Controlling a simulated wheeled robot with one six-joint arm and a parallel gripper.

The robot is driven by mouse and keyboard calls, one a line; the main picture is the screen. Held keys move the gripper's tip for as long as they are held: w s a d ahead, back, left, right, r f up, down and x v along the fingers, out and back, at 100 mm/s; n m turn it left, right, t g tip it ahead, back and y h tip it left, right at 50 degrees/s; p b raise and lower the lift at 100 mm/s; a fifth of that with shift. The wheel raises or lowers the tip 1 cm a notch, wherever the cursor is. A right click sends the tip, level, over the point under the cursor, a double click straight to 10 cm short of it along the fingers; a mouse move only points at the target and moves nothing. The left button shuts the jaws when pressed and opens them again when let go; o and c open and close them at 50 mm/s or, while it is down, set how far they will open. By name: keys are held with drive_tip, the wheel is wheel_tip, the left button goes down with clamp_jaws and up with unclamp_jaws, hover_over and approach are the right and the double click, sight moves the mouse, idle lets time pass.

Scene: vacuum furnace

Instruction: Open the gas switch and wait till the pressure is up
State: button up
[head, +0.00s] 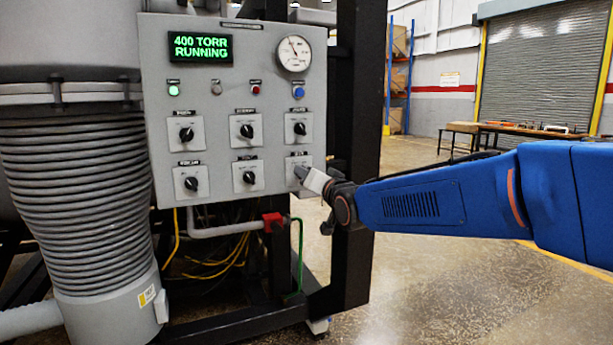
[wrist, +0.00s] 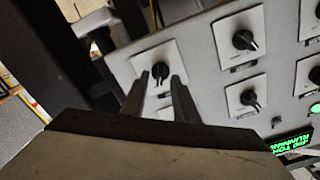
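The grey control panel (head: 225,130) carries a lit green display (head: 200,47) reading "400 TORR RUNNING". A round pressure gauge (head: 294,53) sits at its top right. The gas switch, the bottom right rotary knob on a white plate (head: 292,163), is largely hidden by my gripper (head: 308,176) in the head view. In the wrist view, its black knob (wrist: 160,71) shows between the two fingertips of my gripper (wrist: 160,77). The fingers are apart, one on each side of the knob, with small gaps visible. Whether they touch it is unclear.
Other black knobs sit close by on the panel, such as the bottom middle one (head: 247,177) and the one above the gas switch (head: 299,128). A black frame post (head: 357,100) stands right of the panel. A red valve handle (head: 272,221) is below.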

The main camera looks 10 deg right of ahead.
drive_tip(key=v, duration=1.6)
drive_tip(key=s+d+f+n+g+h, duration=0.1)
drive_tip(key=s+d+f+g, duration=0.3)
drive_tip(key=s+f, duration=0.4)
drive_tip(key=s+d+f+n+g+h, duration=0.1)
drive_tip(key=s+d+f+g, duration=0.3)
drive_tip(key=s+f, duration=0.5)
drive_tip(key=s+d+f+n+g+h, duration=0.1)
drive_tip(key=s+d+f+g+h, duration=0.2)
drive_tip(key=s+f, duration=0.6)
drive_tip(key=shift+s+d+f+g, duration=0.3)
drive_tip(key=shift+d+g, duration=0.5)
drive_tip(key=shift+d, duration=0.35)
drive_tip(key=shift+r, duration=0.1)
idle(2.6)
